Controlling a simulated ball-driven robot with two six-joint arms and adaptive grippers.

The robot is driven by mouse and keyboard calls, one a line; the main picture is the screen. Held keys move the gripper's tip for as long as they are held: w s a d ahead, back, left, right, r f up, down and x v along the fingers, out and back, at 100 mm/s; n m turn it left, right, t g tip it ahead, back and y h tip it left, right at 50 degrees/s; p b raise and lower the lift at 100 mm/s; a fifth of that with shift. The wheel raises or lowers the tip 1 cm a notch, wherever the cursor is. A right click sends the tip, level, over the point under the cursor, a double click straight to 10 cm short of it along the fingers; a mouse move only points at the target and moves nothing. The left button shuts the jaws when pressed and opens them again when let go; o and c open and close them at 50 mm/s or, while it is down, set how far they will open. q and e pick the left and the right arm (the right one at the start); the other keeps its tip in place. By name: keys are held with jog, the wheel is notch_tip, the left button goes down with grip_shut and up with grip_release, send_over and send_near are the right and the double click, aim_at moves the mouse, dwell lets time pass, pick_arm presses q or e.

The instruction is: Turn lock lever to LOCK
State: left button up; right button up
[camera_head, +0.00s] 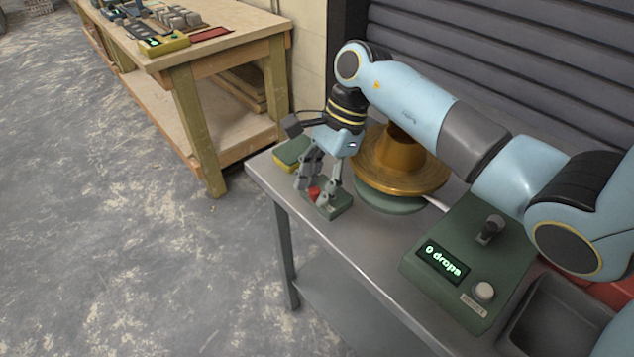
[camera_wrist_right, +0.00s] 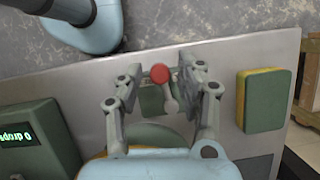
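The lock lever has a red knob (camera_head: 314,193) and stands on a small green base (camera_head: 338,208) near the table's front edge. In the wrist view the red knob (camera_wrist_right: 160,73) tops a grey lever arm (camera_wrist_right: 169,99) above the green base (camera_wrist_right: 150,99). My right gripper (camera_head: 316,191) points down over the lever. Its fingers are apart on either side of the knob, with a gap showing in the wrist view (camera_wrist_right: 159,75). The fingers partly hide the lever in the head view, and any lock marking is unreadable. My left gripper is not in view.
A brass-coloured turntable (camera_head: 420,178) stands behind the lever. A green and yellow block (camera_head: 291,152) lies at its left. A green box (camera_head: 462,252) reading "0 drops" and a dark tub (camera_head: 560,318) are at the right. A wooden bench (camera_head: 228,50) stands further away.

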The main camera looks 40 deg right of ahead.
grip_shut()
jog(key=shift+w+m, duration=0.1)
jog(key=shift+m, duration=0.2)
jog(key=shift+w+m+t+b, duration=0.25)
jog(key=shift+m+t+b, duration=0.15)
jog(key=shift+m, duration=0.2)
jog(key=shift+w+m+t+b, duration=0.35)
jog(key=shift+w+m+t, duration=0.1)
jog(key=shift+m, duration=0.65)
jog(key=shift+w+d+m+t+h, duration=0.1)
jog(key=shift+w+m+t+h, duration=0.2)
jog(key=shift+m, duration=0.55)
jog(key=shift+w+d+m+t+h, duration=0.15)
jog(key=shift+w+m, duration=0.25)
jog(key=shift+m, duration=0.45)
jog(key=shift+a, duration=0.1)
jog(key=shift+o, duration=1.1)
grip_release()
